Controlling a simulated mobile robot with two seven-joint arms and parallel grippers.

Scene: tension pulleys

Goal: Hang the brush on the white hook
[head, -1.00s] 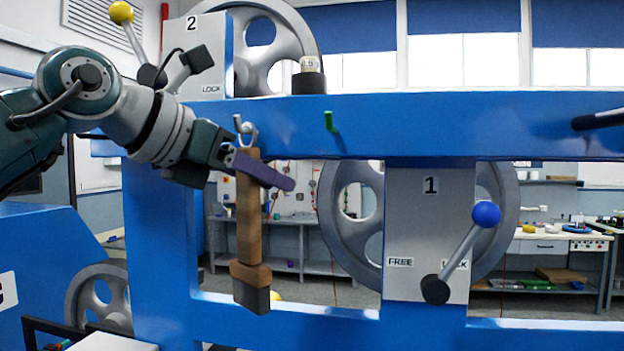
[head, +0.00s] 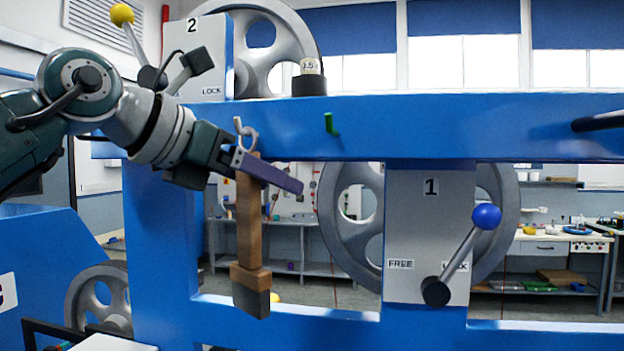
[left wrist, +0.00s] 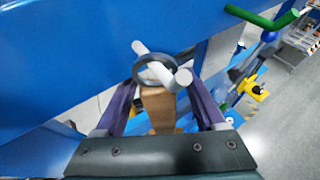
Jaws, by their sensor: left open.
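The brush (head: 249,215) hangs upright, handle up, with its bristle block at the bottom. The metal ring at its top (head: 251,137) is around the white hook (head: 238,125) on the blue beam. In the left wrist view the hook (left wrist: 160,65) passes through the ring, and the brush handle (left wrist: 160,108) shows below it. My left gripper (head: 282,178) is at the top of the handle. Its purple fingers are apart, one on each side of the handle, with gaps visible in the left wrist view. My right gripper is not in view.
The blue beam (head: 430,128) runs across behind the hook. A green hook (head: 331,124) is to the right on it. A lever with a blue knob (head: 487,216) is on panel 1, and one with a yellow knob (head: 122,14) is at upper left.

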